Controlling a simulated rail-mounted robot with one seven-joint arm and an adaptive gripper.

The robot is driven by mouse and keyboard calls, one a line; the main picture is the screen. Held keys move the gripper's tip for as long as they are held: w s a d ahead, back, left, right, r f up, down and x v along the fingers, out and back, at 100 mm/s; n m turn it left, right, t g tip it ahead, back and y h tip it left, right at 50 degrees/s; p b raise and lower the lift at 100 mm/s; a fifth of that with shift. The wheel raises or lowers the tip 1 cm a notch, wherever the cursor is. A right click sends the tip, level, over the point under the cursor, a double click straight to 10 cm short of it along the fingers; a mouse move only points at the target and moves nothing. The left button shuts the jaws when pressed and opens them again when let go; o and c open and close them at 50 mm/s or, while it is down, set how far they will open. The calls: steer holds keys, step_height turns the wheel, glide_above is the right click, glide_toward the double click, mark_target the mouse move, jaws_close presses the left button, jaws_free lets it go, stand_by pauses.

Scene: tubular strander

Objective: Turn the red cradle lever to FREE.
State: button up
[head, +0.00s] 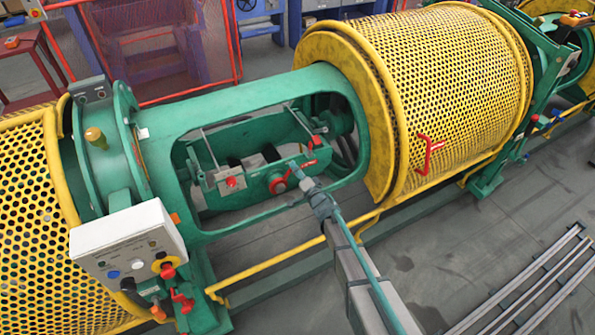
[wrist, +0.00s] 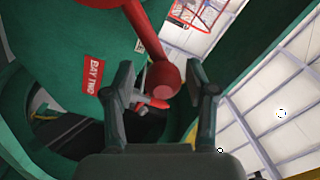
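The red cradle lever (wrist: 146,28) shows in the wrist view as a red arm ending in a round red ball knob (wrist: 165,78). My gripper (wrist: 163,82) is open, with one finger on each side of the knob and a visible gap on both sides. In the head view the red hub of the lever (head: 277,186) sits on the front of the green cradle (head: 250,196), and my gripper (head: 300,174) is just right of it. The knob is hard to make out there. A red BAY TWO plate (wrist: 92,75) is left of the lever. I see no readable FREE mark.
The green frame (head: 230,105) surrounds the cradle opening, and my arm reaches in over its front edge. Another red knob (head: 232,182) is left on the cradle. Yellow perforated drums (head: 455,80) flank the opening. A control box (head: 128,240) stands at lower left.

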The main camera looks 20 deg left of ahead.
steer(key=v, duration=1.2)
stand_by(0.5)
